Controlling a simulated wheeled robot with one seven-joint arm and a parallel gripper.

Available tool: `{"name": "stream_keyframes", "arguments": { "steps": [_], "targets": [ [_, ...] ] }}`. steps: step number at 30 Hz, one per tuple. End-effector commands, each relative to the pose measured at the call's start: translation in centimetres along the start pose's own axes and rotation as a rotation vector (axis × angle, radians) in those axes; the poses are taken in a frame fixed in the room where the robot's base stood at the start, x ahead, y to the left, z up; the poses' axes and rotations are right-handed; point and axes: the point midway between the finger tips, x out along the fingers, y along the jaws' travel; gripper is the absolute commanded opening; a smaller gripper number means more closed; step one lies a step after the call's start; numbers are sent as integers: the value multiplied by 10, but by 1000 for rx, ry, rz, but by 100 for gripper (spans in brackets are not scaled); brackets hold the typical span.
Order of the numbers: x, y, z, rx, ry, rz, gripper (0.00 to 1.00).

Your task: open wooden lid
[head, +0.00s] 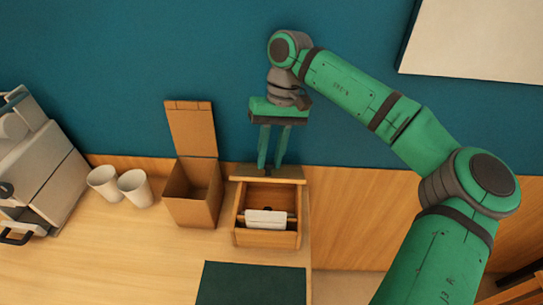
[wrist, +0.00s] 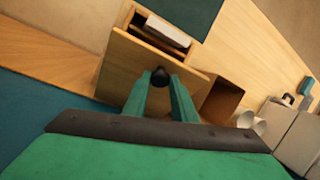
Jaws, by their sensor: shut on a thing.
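The wooden box (head: 268,239) stands on the counter with its top open, and a white object (head: 266,219) shows inside it. Its wooden lid (head: 268,180) is raised at the back of the box, seen nearly edge-on in the head view. In the wrist view the lid (wrist: 137,66) shows its broad face with a dark round knob (wrist: 160,73). My gripper (head: 269,168) is behind the lid, fingers pointing down. In the wrist view its fingertips (wrist: 160,80) are shut on the knob, one on each side.
An open brown box (head: 192,211) with a raised flap stands close to the left. Two white cups (head: 120,187) and a grey machine (head: 35,165) are farther left. A dark green mat (head: 250,284) lies in front. The blue wall (head: 200,60) is close behind; the counter ends right of the box.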

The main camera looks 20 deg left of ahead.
Motion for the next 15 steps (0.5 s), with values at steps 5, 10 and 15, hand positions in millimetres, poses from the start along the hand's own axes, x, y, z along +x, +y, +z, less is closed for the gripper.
{"name": "stream_keyframes", "arguments": {
  "steps": [5, 10, 15],
  "targets": [
    [1, 2, 0, 2, 0, -1, 32],
    [0, 3, 1, 4, 0, -2, 32],
    [-11, 0, 3, 5, 2, -1, 32]
  ]
}}
